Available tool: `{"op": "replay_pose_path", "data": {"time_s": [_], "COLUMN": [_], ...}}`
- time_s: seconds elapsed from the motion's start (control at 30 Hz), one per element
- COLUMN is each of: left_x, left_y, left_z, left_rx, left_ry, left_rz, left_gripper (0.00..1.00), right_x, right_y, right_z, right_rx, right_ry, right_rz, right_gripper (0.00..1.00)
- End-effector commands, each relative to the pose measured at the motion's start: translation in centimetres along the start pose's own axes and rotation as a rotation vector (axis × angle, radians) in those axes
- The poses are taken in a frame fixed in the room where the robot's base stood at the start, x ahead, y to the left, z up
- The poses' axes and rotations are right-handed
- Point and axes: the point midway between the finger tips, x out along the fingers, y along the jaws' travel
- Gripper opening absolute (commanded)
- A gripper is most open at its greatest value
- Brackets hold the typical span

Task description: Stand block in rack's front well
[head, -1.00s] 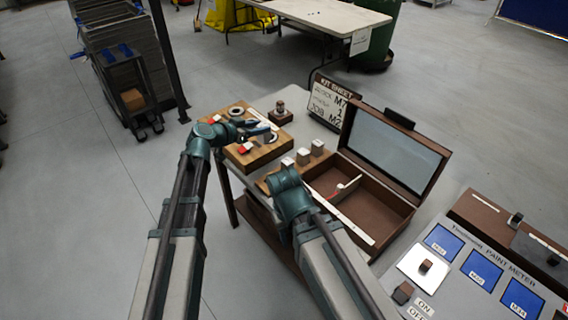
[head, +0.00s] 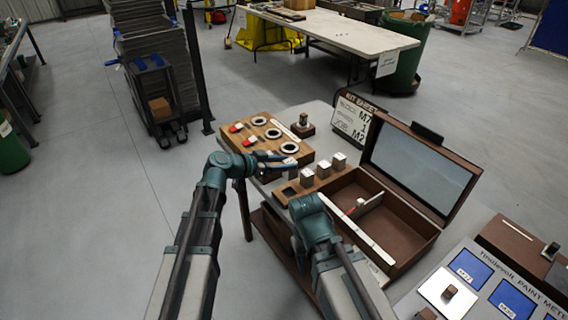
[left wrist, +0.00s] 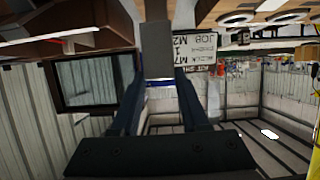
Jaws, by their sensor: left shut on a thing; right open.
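My left gripper (head: 284,159) is shut on a grey block (head: 290,162), held in the air between the wooden board and the rack. The block (left wrist: 156,50) also shows between the fingers in the left wrist view. The wooden rack (head: 315,186) lies beside the open case. Several light-topped blocks stand in it, among them one block (head: 307,177) nearest the front. The front well (head: 289,191) looks dark and empty, below the held block in the picture. My right arm ends left of the case; its fingers are hidden behind its own wrist.
A wooden board (head: 262,143) with white rings and red-marked pieces lies behind the rack. An open brown case (head: 405,240) stands right of it, lid raised, near a kit sheet sign (head: 358,118). A small dark stand (head: 303,129) is behind. A paint meter panel (head: 490,275) is at lower right.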

Motion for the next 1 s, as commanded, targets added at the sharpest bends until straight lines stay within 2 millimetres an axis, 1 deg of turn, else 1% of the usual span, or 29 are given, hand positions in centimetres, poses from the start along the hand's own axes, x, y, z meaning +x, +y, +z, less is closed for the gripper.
{"op": "replay_pose_path", "data": {"time_s": [0.03,0.4,0.5,0.67,1.0], "left_x": [0.4,2.0,2.3,2.5,2.4], "left_y": [0.0,0.0,0.0,0.0,0.0], "left_z": [0.9,4.7,5.5,5.9,5.8], "left_rx": [0.0,-0.001,-0.001,-0.001,-0.001], "left_ry": [0.001,0.001,0.001,0.001,0.001], "left_rz": [0.0,0.0,0.0,0.0,0.0], "left_gripper": [0.0,0.0,0.0,0.0,0.0], "right_x": [0.9,5.1,5.9,6.4,6.3], "right_y": [-0.1,-0.5,-0.6,-0.6,-0.6], "right_z": [-0.1,-0.3,-0.3,-0.4,-0.4], "right_rx": [0.0,-0.001,-0.001,-0.001,-0.001], "right_ry": [0.0,0.0,0.0,0.0,0.0], "right_rz": [0.0,0.0,0.0,0.0,0.0], "right_gripper": [0.5,0.5,0.5,0.5,0.5]}}
